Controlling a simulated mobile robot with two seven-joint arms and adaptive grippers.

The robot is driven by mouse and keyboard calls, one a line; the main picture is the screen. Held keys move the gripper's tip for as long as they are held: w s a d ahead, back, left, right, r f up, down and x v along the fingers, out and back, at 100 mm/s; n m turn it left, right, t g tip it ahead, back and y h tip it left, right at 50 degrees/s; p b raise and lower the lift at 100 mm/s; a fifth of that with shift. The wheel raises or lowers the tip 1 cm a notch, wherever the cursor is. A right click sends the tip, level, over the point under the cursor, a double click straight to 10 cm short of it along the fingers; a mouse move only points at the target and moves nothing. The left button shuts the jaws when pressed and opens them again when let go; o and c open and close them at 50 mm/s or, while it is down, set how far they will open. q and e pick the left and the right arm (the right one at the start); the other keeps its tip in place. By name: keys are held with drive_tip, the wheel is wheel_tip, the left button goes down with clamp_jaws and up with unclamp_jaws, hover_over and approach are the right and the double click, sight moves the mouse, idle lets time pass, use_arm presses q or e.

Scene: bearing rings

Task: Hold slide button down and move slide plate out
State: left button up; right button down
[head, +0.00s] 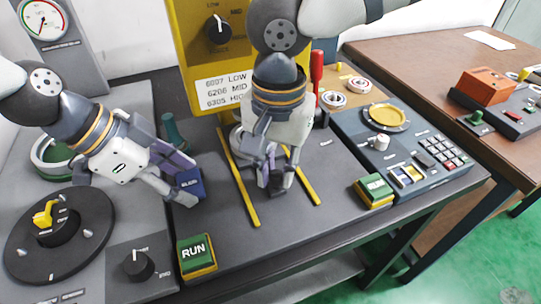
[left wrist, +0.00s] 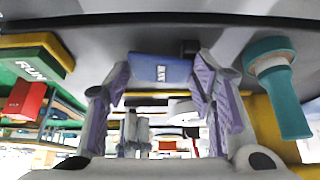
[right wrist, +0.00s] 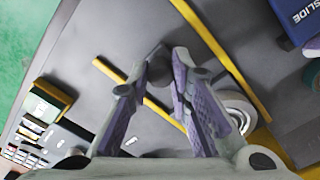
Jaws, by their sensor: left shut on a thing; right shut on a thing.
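The blue slide button (head: 189,183) sits on the grey table left of two yellow rails. My left gripper (head: 180,190) is on it; in the left wrist view its fingers flank the blue block (left wrist: 160,68). In the right wrist view the button (right wrist: 298,18) is at the top right corner. My right gripper (head: 272,182) is low between the left rail (head: 238,178) and the right rail (head: 301,178), shut on a dark knob (right wrist: 160,68). The slide plate itself cannot be told apart from the grey surface. A pale bearing ring (right wrist: 236,112) shows partly behind the right fingers.
A green RUN button (head: 196,252) stands at the front, another green button (head: 374,190) at the right by a keypad panel (head: 440,152). A dial (head: 58,232) is at left.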

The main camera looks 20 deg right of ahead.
drive_tip(key=s, duration=0.8)
drive_tip(key=shift+s, duration=0.35)
drive_tip(key=c, duration=1.4)
unclamp_jaws()
drive_tip(key=shift+c, duration=0.2)
wheel_tip(320, 180, up, 12)
